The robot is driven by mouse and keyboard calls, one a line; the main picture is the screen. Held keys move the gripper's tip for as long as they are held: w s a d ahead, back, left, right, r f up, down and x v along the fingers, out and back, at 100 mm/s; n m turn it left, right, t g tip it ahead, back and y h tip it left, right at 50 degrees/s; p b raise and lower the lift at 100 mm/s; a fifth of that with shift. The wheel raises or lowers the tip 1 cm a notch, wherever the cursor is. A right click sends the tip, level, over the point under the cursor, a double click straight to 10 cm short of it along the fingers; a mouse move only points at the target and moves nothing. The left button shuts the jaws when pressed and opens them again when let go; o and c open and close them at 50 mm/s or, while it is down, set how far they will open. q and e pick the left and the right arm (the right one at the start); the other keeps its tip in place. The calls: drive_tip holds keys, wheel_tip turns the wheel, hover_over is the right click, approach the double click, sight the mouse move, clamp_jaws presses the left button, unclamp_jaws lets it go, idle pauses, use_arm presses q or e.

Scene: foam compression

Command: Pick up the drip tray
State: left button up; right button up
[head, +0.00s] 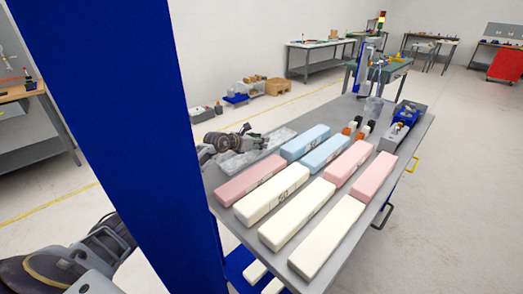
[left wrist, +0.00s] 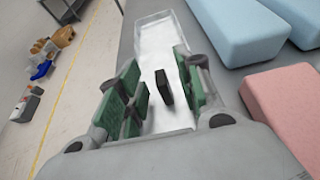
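The clear drip tray (head: 232,162) lies at the left edge of the grey table in the head view, beside the foam blocks. In the left wrist view the see-through drip tray (left wrist: 155,32) runs away from my gripper, with a small black upright piece (left wrist: 163,90) at its near part. My left gripper (head: 262,141) is over the tray. In the left wrist view its green-padded fingers (left wrist: 160,92) are spread, with the black piece between them and gaps visible on both sides. A blue upright hides part of the left arm in the head view. My right gripper does not show.
Pink, blue and cream foam blocks (head: 283,198) lie in rows on the table, close right of the tray. Small black, white and orange pieces (head: 356,130) and a grey-blue device (head: 400,125) stand farther back.

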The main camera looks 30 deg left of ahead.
use_arm(q)
drive_tip(key=shift+c, duration=0.3)
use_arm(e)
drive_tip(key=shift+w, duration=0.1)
use_arm(q)
clamp_jaws()
drive_tip(key=shift+r, duration=0.3)
